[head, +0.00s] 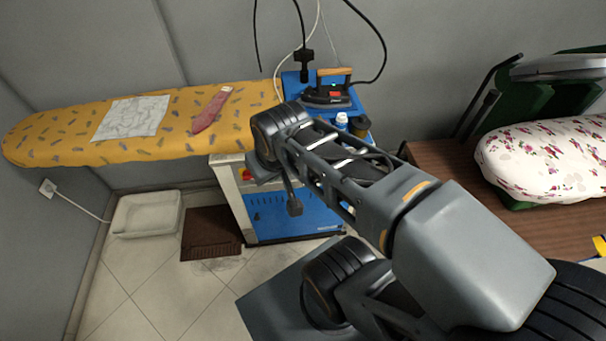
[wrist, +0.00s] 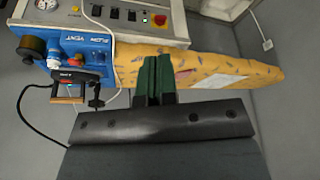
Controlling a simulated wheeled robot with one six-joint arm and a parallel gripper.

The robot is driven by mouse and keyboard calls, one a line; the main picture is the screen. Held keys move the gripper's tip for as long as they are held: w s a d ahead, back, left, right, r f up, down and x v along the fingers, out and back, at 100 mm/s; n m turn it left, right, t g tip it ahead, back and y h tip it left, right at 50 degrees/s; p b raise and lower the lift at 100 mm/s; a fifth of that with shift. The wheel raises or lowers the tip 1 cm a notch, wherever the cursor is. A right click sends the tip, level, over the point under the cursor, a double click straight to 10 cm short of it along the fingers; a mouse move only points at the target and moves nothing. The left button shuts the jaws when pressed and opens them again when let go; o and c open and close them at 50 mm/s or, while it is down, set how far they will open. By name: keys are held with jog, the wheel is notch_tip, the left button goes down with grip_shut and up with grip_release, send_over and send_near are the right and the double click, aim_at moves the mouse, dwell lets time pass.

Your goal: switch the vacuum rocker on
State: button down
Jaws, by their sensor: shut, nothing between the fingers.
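The ironing unit's pale control panel (wrist: 180,28) shows at the top of the wrist view. It carries several small dark switches (wrist: 114,13) and a red button on yellow (wrist: 160,19). I cannot read which switch is the vacuum rocker or its position. In the head view only the panel's left end, with a red and yellow spot (head: 246,174), shows beside my arm; the switches are hidden. My gripper (wrist: 154,60) is shut and empty, its dark green fingers together. In the picture its tips lie below the panel, over the board's edge, apart from the switches.
A yellow ironing board (head: 75,140) holds a pale cloth (head: 130,118) and a reddish tie (head: 210,110). An iron (head: 328,92) with hanging cables stands on the blue unit. A white tray (head: 146,214) and brown mat (head: 211,232) lie on the floor.

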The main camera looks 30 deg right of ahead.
jog(key=w+d+f+n+t+h, duration=0.1)
jog(key=w+d+f+n, duration=0.1)
jog(key=w+d+f, duration=0.35)
jog(key=w+d+f+n+h, duration=0.1)
jog(key=w+d+f+h, duration=0.1)
jog(key=d, duration=0.6)
jog(key=w+d+f+n+t+h, duration=0.1)
jog(key=w+d+f+n, duration=0.1)
jog(key=w+d+f, duration=0.3)
jog(key=s+d+f+n+y, duration=0.2)
jog(key=f+n, duration=0.1)
jog(key=f, duration=0.4)
jog(key=s+d+f+n+y+b, duration=0.1)
jog(key=s+d+f+n+y, duration=0.1)
jog(key=f, duration=0.6)
jog(key=shift+d+f+n+t+y, duration=0.3)
jog(key=shift+d+n+y, duration=0.2)
jog(key=shift+n+y, duration=0.35)
jog(key=shift+b, duration=0.3)
